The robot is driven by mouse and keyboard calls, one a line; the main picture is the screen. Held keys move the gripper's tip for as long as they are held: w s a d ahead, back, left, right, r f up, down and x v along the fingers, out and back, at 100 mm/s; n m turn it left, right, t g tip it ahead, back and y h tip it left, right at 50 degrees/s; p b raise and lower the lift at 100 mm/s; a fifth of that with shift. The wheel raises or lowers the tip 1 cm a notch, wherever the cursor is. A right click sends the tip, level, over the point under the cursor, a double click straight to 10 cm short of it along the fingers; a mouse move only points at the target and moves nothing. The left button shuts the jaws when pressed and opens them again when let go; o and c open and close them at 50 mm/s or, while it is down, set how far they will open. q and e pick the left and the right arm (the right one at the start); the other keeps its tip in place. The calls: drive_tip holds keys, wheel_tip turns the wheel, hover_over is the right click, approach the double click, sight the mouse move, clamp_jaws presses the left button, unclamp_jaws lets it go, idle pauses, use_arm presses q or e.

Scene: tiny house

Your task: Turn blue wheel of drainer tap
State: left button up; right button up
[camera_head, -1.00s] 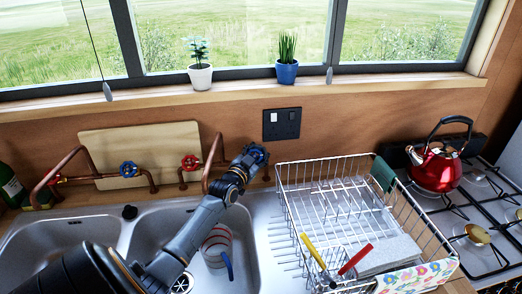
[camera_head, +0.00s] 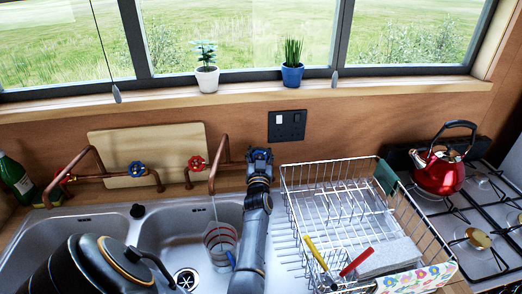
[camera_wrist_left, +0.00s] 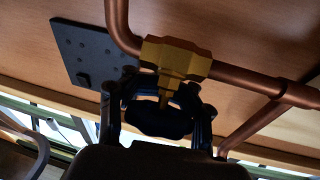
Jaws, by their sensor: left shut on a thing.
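The drainer tap's blue wheel (camera_wrist_left: 160,120) looks dark in the left wrist view, under the brass valve body (camera_wrist_left: 175,60) on a copper pipe. My left gripper (camera_head: 259,158) is shut on this wheel, one finger on each side. In the head view the gripper hides most of the wheel. The copper spout (camera_head: 213,170) hangs over the right sink basin. A thin pale line, like a water stream, runs from it down to a striped cup (camera_head: 220,243) with a blue handle. My right gripper is not in view.
Another blue wheel (camera_head: 137,169) and a red wheel (camera_head: 196,163) sit on the pipes at left. The wire drainer rack (camera_head: 290,205) stands close to the right of my arm, with yellow- and red-handled utensils. A red kettle (camera_head: 438,175) is on the hob.

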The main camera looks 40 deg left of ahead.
use_arm(q)
drive_tip(key=shift+s+d+f+g, duration=0.15)
drive_tip(key=shift+f+g, duration=0.15)
drive_tip(key=shift+f, duration=0.25)
drive_tip(key=o, duration=1.2)
drive_tip(key=shift+r, duration=0.15)
drive_tip(key=shift+c, duration=0.2)
drive_tip(key=shift+s+r, duration=0.1)
drive_tip(key=shift+r, duration=0.1)
drive_tip(key=shift+r, duration=0.4)
wheel_tip(320, 180, up, 9)
drive_tip(key=shift+r, duration=0.1)
